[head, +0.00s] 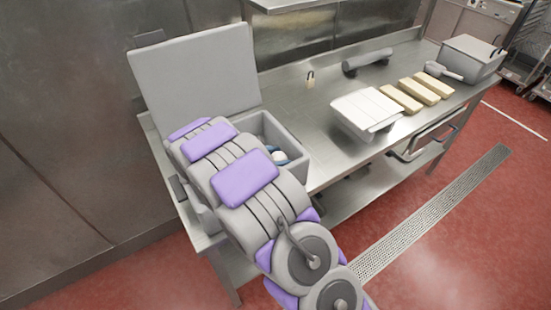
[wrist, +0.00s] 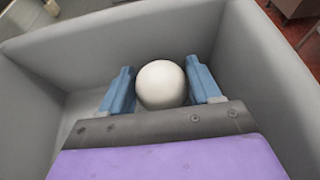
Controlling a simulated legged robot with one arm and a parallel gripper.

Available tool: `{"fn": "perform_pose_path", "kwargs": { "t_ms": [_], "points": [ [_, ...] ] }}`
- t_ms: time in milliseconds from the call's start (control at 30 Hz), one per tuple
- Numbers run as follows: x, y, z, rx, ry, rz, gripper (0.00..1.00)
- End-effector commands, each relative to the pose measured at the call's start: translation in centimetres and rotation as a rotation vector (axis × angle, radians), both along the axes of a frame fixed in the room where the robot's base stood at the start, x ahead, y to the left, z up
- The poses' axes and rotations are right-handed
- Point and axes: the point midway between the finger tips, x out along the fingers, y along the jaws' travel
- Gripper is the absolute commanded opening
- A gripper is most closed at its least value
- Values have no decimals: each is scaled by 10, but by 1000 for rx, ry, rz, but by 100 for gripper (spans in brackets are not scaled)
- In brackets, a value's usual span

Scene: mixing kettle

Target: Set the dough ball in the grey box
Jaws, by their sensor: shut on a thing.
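The dough ball (wrist: 161,84) is a smooth white ball between the two blue fingers of my gripper (wrist: 162,88) in the wrist view. My gripper is shut on it, inside the walls of the grey box (wrist: 275,70). Whether the ball touches the box floor cannot be told. In the head view the grey box (head: 294,143) stands open on the steel table, with its lid (head: 195,70) upright behind it. My arm covers the left part of the box. The ball (head: 279,155) and a bit of blue finger show inside it.
On the steel table (head: 318,150) to the right are a white block (head: 366,108), several tan blocks (head: 426,88), a grey roller (head: 367,61), a scoop (head: 444,71) and a closed grey container (head: 470,58). A small padlock-like item (head: 310,79) lies behind the box.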

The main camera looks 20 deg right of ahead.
Motion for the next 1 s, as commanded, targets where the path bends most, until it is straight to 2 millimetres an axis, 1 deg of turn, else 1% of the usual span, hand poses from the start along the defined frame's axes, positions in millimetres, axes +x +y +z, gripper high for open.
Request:
{"fn": "perform_pose_path", "kwargs": {
  "t_ms": [300,600,633,867,900,1000],
  "points": [
    [1,9,-6,-7,-1,2,26],
    [1,5,-14,-3,3,1,26],
    [1,4,-14,-2,4,1,64],
    [1,6,-14,-4,4,1,86],
    [1,7,-14,-5,2,2,88],
    [0,7,-13,-5,2,2,88]
  ]
}}
